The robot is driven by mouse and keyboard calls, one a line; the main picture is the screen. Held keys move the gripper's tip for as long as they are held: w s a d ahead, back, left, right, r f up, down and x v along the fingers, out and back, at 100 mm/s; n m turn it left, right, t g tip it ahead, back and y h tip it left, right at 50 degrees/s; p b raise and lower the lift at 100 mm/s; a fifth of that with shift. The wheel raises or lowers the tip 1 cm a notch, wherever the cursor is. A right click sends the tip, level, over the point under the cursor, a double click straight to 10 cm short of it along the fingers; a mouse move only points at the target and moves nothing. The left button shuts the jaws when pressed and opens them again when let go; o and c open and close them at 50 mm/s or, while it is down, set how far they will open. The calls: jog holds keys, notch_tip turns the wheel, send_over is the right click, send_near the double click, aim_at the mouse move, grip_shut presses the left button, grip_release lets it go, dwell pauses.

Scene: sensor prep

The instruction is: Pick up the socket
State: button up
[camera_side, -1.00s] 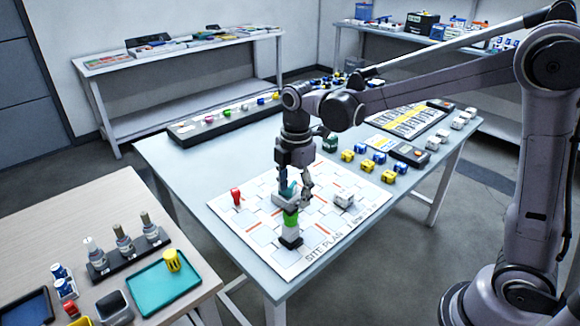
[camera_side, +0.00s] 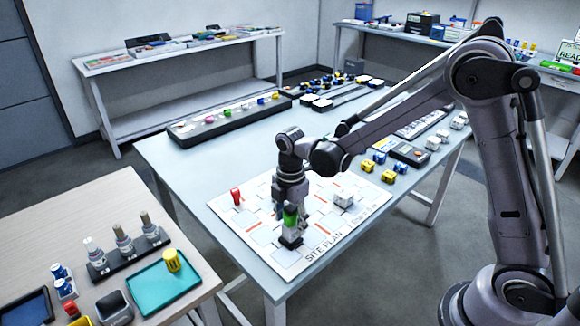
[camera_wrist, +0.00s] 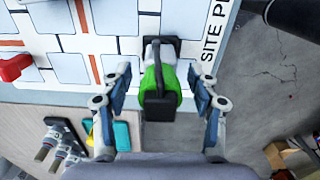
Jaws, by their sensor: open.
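A green piece with a white part and dark ends stands upright on the printed site plan (camera_side: 330,228); I take it for the socket (camera_side: 290,215). In the wrist view the green socket (camera_wrist: 160,88) lies in the middle, with a dark bar across it. My gripper (camera_side: 290,210) is down around the socket from above. In the wrist view my gripper (camera_wrist: 160,82) has one finger on each side of it, with a clear gap both ways. The fingers are open and do not touch it. In the side view the gripper hides the socket's upper part.
On the plan, a red piece (camera_side: 236,196) stands to the left and a white block (camera_side: 344,199) to the right. Several yellow and blue blocks (camera_side: 368,165) stand behind. The wooden table (camera_side: 60,226) at left holds a teal tray (camera_side: 165,287).

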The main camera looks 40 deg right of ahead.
jog(key=shift+f, duration=0.75)
jog(key=shift+c, duration=0.4)
grip_shut()
jog(key=shift+r, duration=0.15)
